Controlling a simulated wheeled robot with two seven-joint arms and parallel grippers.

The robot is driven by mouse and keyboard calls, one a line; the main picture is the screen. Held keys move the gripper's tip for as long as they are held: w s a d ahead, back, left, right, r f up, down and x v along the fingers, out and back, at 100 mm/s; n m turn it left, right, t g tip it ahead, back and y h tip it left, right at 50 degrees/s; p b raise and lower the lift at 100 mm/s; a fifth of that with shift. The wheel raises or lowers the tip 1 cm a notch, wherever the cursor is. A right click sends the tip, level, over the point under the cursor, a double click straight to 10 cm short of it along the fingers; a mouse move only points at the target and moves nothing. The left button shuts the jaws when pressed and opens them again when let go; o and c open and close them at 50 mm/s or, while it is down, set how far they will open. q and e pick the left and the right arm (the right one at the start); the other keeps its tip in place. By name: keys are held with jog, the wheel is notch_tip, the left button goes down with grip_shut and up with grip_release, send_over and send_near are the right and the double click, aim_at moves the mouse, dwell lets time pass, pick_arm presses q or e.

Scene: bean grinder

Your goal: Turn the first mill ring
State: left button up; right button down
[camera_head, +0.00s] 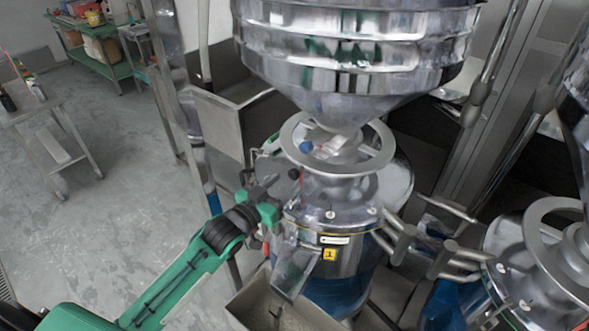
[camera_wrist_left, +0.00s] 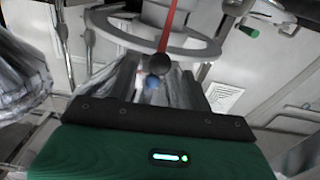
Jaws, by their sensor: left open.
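The first mill ring (camera_head: 377,163) is a grey metal wheel around the neck below the big steel hopper, on the mill marked with a yellow "1" label (camera_head: 329,254). Its curved rim (camera_wrist_left: 190,51) also crosses the top of the left wrist view. A red rod with a black ball knob (camera_wrist_left: 160,64) hangs in front of the rim there; the knob (camera_head: 294,174) shows at the ring's left in the head view. My left gripper (camera_head: 268,188) is open beside the knob, left of the ring and slightly below it. I cannot tell whether it touches the knob. My right gripper is out of view.
The hopper (camera_head: 350,50) hangs close above the ring. A chute and metal bin (camera_head: 275,305) are below. A second mill (camera_head: 535,265) with its own ring stands at the right. Metal bars (camera_head: 430,245) lie between the mills. Open floor (camera_head: 110,170) is at the left.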

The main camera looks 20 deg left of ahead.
aim_at(291, 177)
pick_arm(q)
jog(key=p+x, duration=0.1)
jog(key=x, duration=0.2)
jog(key=shift+w+d+r, duration=0.1)
jog(key=shift+w+r, duration=0.1)
jog(key=shift+w, duration=0.2)
jog(key=shift+w+d+f, duration=0.2)
jog(key=shift+w+d, duration=0.1)
jog(key=shift+w, duration=0.35)
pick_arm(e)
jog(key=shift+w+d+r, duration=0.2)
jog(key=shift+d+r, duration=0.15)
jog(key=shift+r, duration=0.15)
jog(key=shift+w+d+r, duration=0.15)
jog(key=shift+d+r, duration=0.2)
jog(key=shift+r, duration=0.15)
pick_arm(q)
jog(key=shift+s, duration=0.1)
jog(key=shift+c, duration=0.7)
grip_shut()
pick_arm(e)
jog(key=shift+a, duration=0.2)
